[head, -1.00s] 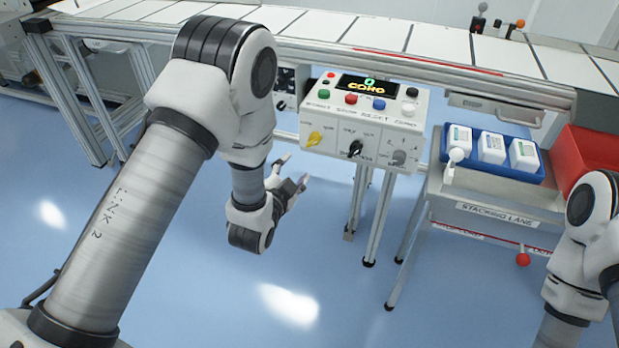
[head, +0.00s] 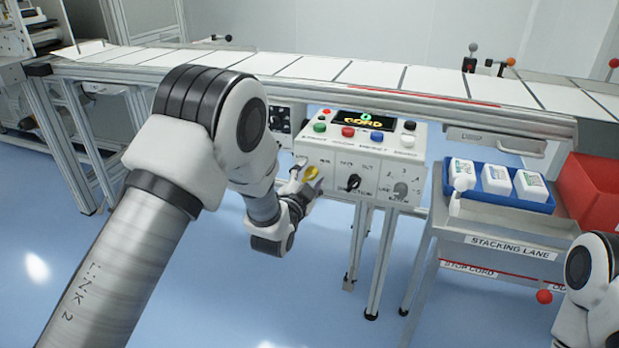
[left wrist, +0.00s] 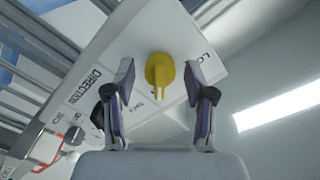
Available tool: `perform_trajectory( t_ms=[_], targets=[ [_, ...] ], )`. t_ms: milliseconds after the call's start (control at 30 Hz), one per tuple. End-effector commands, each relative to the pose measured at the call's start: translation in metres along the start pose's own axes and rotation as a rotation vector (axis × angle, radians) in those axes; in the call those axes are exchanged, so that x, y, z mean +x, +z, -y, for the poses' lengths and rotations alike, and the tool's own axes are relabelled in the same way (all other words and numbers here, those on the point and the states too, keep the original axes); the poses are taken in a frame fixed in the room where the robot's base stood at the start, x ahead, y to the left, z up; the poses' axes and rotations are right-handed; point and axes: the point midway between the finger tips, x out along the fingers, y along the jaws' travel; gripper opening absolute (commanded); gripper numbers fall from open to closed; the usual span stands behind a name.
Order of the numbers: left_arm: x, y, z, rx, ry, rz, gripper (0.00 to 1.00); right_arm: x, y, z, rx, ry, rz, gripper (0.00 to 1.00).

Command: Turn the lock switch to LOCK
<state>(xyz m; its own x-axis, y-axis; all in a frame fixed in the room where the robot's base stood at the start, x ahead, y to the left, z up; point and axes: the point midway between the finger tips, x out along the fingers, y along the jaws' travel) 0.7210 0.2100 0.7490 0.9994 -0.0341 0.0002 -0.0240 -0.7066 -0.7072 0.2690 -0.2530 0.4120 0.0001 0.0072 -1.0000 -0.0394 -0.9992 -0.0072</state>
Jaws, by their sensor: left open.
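The yellow lock switch (head: 311,173) is at the left of the control box's front panel (head: 330,169). In the left wrist view the yellow knob (left wrist: 160,72) lies between and just beyond the fingertips, with part of a label starting "LO" to its right. My left gripper (head: 304,180) is open at the knob, one finger on each side; it also shows in the left wrist view (left wrist: 164,85). I cannot tell whether the fingers touch the knob. Only part of my right arm shows at the lower right; its gripper is out of view.
A black switch (head: 353,182) and a grey knob (head: 400,190) sit to the right on the same panel. Coloured buttons (head: 348,131) and a lit display (head: 364,121) are above. A blue tray (head: 512,201) with white bottles stands right of the box. The floor below is clear.

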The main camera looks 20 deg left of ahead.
Motion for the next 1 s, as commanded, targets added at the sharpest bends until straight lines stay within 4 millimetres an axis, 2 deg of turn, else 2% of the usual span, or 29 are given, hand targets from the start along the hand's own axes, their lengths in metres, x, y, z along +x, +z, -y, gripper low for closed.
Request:
perform_trajectory(
  t_ms=[33,67,100,200,667,1000],
  targets=[
    [-0.0001,0.0001,0.0,0.0,0.0,0.0,0.55,0.0,0.0001,0.0,0.0,0.0,0.0,0.4],
    [-0.0002,0.0001,0.0,0.0,0.0,0.0,0.48,0.0,0.0001,0.0,0.0,0.0,0.0,0.4],
    [-0.0002,0.0001,-0.0001,0.0,0.0,0.0,0.33,0.0,0.0001,0.0,0.0,0.0,0.0,0.4],
    [-0.0003,0.0002,-0.0001,0.0,0.0,0.0,0.0,0.0,0.0001,0.0,0.0,0.0,0.0,0.4],
    [-0.0005,-0.0001,0.0002,-0.048,0.0,0.0,0.0,-0.002,0.0001,0.0,0.0,0.0,0.0,0.4],
    [-0.0006,-0.0004,0.0013,-0.265,0.001,0.001,0.0,-0.0093,0.0001,0.0001,0.0,0.0,0.0,0.4]
  ],
)
